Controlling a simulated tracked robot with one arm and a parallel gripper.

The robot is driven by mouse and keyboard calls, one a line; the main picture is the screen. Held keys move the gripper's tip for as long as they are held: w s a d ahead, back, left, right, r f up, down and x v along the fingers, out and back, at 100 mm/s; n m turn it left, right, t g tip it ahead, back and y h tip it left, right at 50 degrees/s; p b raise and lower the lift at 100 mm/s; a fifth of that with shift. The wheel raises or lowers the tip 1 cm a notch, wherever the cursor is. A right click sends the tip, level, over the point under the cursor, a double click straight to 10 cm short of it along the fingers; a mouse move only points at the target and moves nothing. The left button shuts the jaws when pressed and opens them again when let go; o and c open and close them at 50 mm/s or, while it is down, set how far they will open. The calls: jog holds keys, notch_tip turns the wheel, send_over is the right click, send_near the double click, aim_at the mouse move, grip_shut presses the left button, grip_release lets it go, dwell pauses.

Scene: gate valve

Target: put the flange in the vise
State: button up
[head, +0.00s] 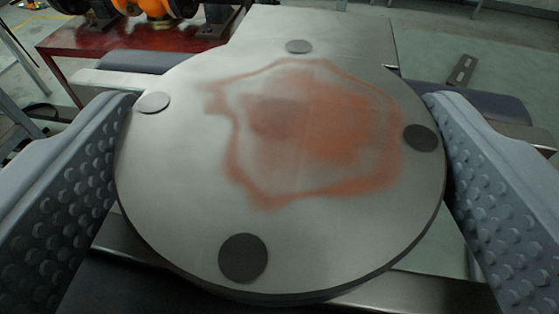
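The flange (330,235) is a round grey metal disc with dark round spots near its rim and a blurred orange reflection on its face. It fills the middle of the head view. My gripper (282,100) has one studded finger on each side of it, and both fingers meet the disc's left and right edges, so it is shut on the flange. Grey metal parts that look like the vise (330,28) show behind and beneath the disc. The flange hides most of them, so I cannot tell whether it rests in the jaws or sits above them.
A red table (110,48) with an orange machine (155,8) on it stands at the back left. A small plate with holes (462,70) lies at the right on the greenish floor (490,50), which is otherwise mostly open there. A metal frame stands at the far left edge.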

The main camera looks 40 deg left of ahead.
jog(key=o, duration=1.7)
jog(key=shift+r, duration=0.1)
jog(key=shift+s+d, duration=0.1)
jog(key=v, duration=1.1)
jog(key=shift+s+d, duration=0.25)
jog(key=shift+d, duration=0.05)
